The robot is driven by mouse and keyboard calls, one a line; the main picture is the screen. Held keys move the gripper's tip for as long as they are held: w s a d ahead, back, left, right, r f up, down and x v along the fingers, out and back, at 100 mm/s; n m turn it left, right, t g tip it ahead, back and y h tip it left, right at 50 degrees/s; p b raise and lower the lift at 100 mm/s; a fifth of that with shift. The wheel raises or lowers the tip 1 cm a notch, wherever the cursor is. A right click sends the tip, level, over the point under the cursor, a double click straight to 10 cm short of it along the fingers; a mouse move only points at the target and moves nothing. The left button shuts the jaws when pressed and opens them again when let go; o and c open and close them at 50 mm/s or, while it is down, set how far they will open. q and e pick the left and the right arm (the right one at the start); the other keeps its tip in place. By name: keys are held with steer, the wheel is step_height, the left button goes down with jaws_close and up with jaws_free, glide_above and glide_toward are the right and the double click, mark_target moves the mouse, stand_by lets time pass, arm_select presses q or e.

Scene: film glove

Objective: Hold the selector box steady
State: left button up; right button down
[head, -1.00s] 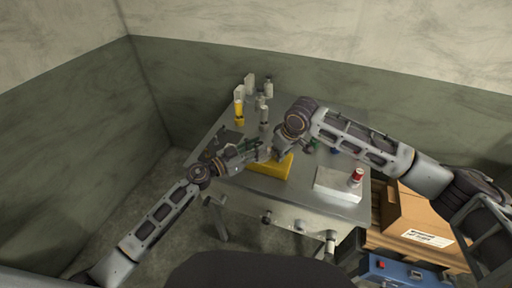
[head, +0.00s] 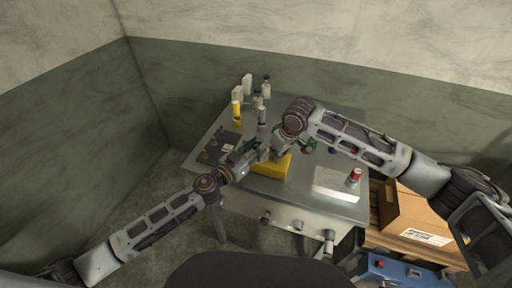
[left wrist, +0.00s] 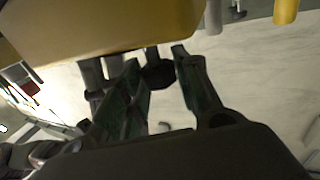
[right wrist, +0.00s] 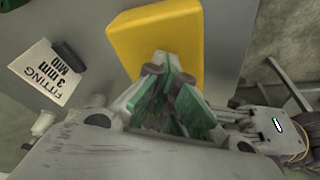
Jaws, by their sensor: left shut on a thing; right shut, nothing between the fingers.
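The yellow selector box (head: 277,169) lies on the metal table near its front middle. It also shows large at the top of the left wrist view (left wrist: 100,28) and beyond the right fingers in the right wrist view (right wrist: 158,40). My left gripper (head: 252,155) comes from the left and is shut at the box's left end; its fingertips (left wrist: 158,62) are at the box's edge, the exact contact partly hidden. My right gripper (head: 277,150) is above the box's far side, its fingers (right wrist: 166,72) shut and empty, pointing at the box.
A white label card (right wrist: 45,72) reads "FITTING 3 mm MID". Several bottles and a yellow cylinder (head: 236,110) stand at the back left. A white block (head: 338,185) and a red-topped item (head: 355,175) are at the right. A cardboard box (head: 418,215) stands beside the table.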

arm_select(q)
steer(key=shift+s+d+f+n+t+y, duration=0.1)
steer(key=shift+s+d+n+t+y, duration=0.1)
steer(key=shift+n+t+y, duration=0.3)
steer(key=shift+s+d+f+n+t+y, duration=0.15)
steer(key=shift+n+t+y, duration=0.2)
steer(key=shift+n+y, duration=0.6)
steer(key=shift+w+d+f+n+t+y, duration=0.1)
steer(key=shift+n+t+y, duration=0.35)
steer(key=shift+y, duration=0.8)
steer(key=shift+s+a+f+n+y, duration=0.1)
steer(key=shift+a+f+n+y, duration=0.1)
steer(key=shift+f+n+y, duration=0.3)
steer(key=o, duration=1)
steer(key=shift+r, duration=0.35)
steer(key=shift+a+r, duration=0.1)
steer(key=shift+r, duration=0.05)
steer(key=shift+v, duration=3.95)
